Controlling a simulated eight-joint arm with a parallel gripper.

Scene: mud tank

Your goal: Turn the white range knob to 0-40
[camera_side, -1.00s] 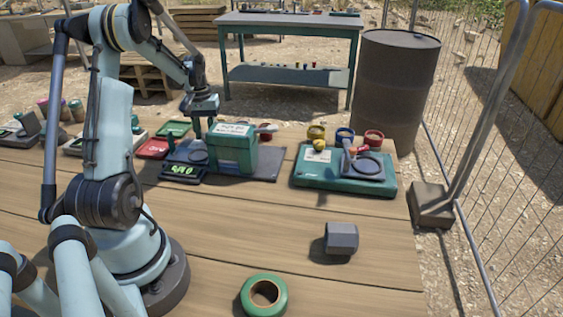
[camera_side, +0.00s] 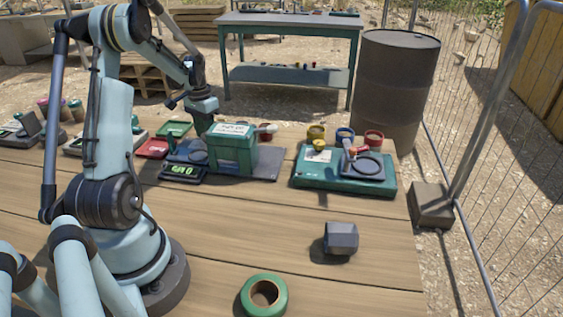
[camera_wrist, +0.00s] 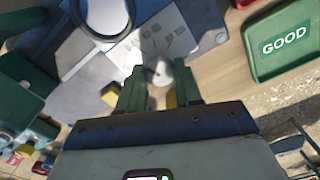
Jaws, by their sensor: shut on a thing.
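The white range knob (camera_wrist: 160,71) shows in the wrist view between my fingertips, beside a pale printed panel whose marks are too small to read. My gripper (camera_wrist: 162,86) has its two green fingers around the knob and is shut on it. The fingers hide the knob's sides, and I cannot tell which range it points to. In the side view my gripper (camera_side: 203,124) is behind the left end of a green box (camera_side: 232,152). The box hides the fingertips and the knob there.
A green tray marked GOOD (camera_wrist: 286,40) lies at the right in the wrist view. A dark ring (camera_wrist: 102,14) is at the top. In the side view, a green-lit display (camera_side: 182,170) sits left of the box. The front bench holds a grey hex nut (camera_side: 340,238) and green tape roll (camera_side: 264,294).

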